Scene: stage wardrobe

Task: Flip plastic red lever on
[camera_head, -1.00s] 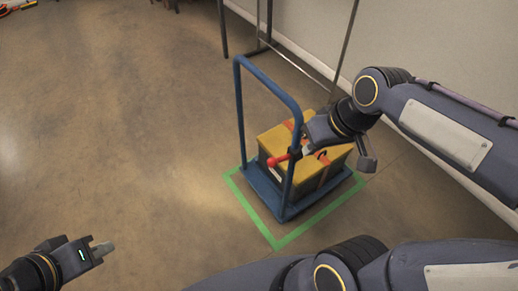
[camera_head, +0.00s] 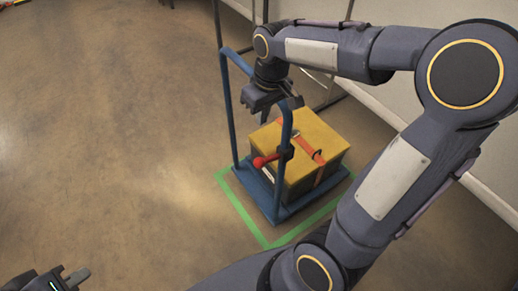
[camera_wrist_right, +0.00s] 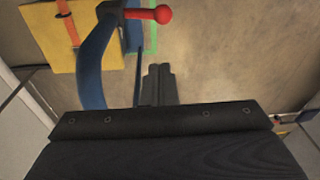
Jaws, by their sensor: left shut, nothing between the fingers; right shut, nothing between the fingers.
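The red lever (camera_head: 259,162) has a round knob and sits on a black mount on the blue cart handle's near post. It points sideways to the left, a little downward. It also shows at the top of the right wrist view (camera_wrist_right: 163,14). My right gripper (camera_head: 264,120) is shut and empty, pointing down above the lever and close to the handle. In the right wrist view its fingertips (camera_wrist_right: 158,68) are together and apart from the knob. My left gripper (camera_head: 80,276) is shut and empty at the bottom left, far from the cart.
The blue cart (camera_head: 268,203) carries a yellow-lidded box (camera_head: 300,135) with an orange strap (camera_head: 303,147). Green tape (camera_head: 242,215) marks the floor around it. A wall and a metal rack stand behind. The floor to the left is clear.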

